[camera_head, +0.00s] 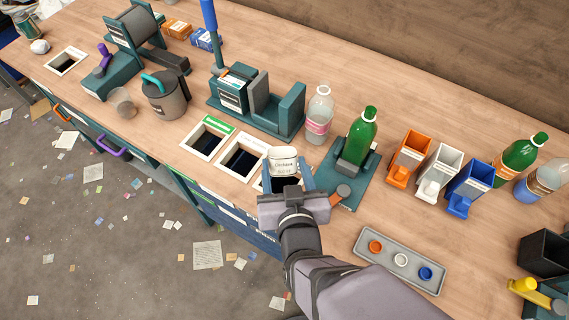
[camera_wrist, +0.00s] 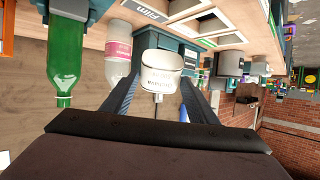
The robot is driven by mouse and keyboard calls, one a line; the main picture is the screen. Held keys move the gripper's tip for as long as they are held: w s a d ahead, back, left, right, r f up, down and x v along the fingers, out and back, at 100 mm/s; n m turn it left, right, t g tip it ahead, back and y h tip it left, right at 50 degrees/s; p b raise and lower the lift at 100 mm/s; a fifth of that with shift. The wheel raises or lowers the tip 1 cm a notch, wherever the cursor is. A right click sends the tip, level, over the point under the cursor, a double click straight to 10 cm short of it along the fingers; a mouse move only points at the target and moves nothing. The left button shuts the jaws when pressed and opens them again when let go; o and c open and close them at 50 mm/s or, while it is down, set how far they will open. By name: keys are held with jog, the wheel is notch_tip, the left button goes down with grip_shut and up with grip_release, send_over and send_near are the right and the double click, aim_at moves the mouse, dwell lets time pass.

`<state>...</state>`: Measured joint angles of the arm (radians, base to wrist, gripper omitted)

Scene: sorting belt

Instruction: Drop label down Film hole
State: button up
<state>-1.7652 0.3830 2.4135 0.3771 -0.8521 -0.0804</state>
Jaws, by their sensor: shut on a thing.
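My gripper (camera_head: 285,180) is shut on a white, rounded label (camera_head: 284,160) with dark print. In the wrist view the label (camera_wrist: 160,75) sits between the two fingertips (camera_wrist: 159,88). In the head view it is over the right end of a row of holes in the bench. A sign reading Film (camera_wrist: 150,12) lies beside a square hole (camera_wrist: 188,8) at the top of the wrist view. In the head view the leftmost hole of this row (camera_head: 205,140) has a green sign along its far edge, too small to read. My gripper partly hides the rightmost hole.
A pink-labelled clear bottle (camera_head: 319,115) and a green bottle (camera_head: 361,138) in a teal holder stand just beyond my gripper. A teal machine (camera_head: 258,105) stands behind the holes. Orange, white and blue bins (camera_head: 440,172) and a grey tray (camera_head: 400,262) are to the right.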

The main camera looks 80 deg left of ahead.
aim_at(285, 173)
notch_tip(285, 173, down, 6)
jog(key=b, duration=0.4)
jog(key=shift+b, duration=0.3)
jog(key=o, duration=1.2)
jog(key=shift+c, duration=0.2)
jog(key=shift+r, duration=0.1)
jog(key=shift+r+p, duration=0.45)
jog(key=shift+r, duration=4.55)
